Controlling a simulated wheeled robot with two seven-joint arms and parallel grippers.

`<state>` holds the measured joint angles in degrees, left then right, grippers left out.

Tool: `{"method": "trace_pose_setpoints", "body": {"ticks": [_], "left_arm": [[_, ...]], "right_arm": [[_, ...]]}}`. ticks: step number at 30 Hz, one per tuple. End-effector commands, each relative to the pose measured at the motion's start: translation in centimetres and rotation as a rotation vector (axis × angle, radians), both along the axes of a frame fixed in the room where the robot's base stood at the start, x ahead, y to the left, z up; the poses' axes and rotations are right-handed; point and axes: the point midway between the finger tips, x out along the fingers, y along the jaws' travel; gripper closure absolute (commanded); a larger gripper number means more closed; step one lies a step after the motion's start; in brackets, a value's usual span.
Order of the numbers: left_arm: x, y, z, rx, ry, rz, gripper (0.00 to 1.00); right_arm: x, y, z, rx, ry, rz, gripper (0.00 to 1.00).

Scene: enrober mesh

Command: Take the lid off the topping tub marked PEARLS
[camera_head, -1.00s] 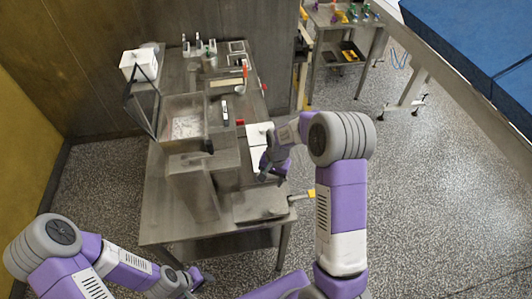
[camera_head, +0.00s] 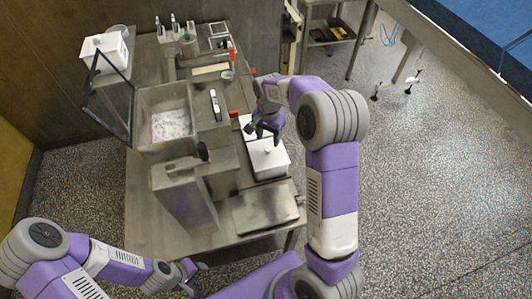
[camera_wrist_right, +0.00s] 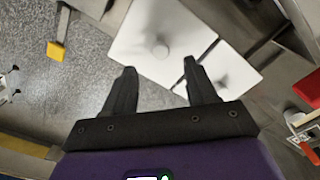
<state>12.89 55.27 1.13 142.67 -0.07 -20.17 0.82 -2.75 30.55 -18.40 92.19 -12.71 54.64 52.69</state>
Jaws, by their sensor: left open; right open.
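Two white topping tubs with white lids stand end to end along the right side of the table. The near tub's lid (camera_head: 268,158) has a round knob, and the lid shows in the right wrist view too (camera_wrist_right: 150,28). The far tub's lid (camera_wrist_right: 228,66) is partly hidden by my right gripper in the head view. No PEARLS marking can be read on either. My right gripper (camera_head: 262,132) is open and empty above the tubs, its fingers (camera_wrist_right: 158,76) pointing toward the lids. My left gripper (camera_head: 192,276) is open and empty at the table's near left corner.
A steel machine with an open basin (camera_head: 166,98) and a tilted framed panel (camera_head: 108,95) fills the table's left side. A flat metal plate (camera_head: 265,208) lies nearer than the tubs. A white box (camera_head: 104,52) stands at the back left. Open floor lies right.

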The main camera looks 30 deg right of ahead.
Motion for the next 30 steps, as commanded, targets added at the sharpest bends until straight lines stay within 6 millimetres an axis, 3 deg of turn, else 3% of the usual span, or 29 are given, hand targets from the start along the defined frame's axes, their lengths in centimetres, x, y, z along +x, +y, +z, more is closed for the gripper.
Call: {"method": "trace_pose_setpoints", "body": {"ticks": [12, 21, 30], "left_arm": [[0.0, 0.0, 0.3, 0.0, 0.0, 0.0, 0.57], [0.0, 0.0, 0.2, 0.0, 0.001, 0.0, 0.57], [0.0, 0.0, 0.2, 0.0, 0.001, 0.0, 0.57]], "right_arm": [[0.3, 0.0, -5.5, 0.001, 0.003, 0.0, 0.43], [0.3, 0.0, -5.9, 0.001, -0.001, 0.0, 0.43], [0.3, 0.0, -5.9, 0.001, -0.001, 0.0, 0.89]]}}
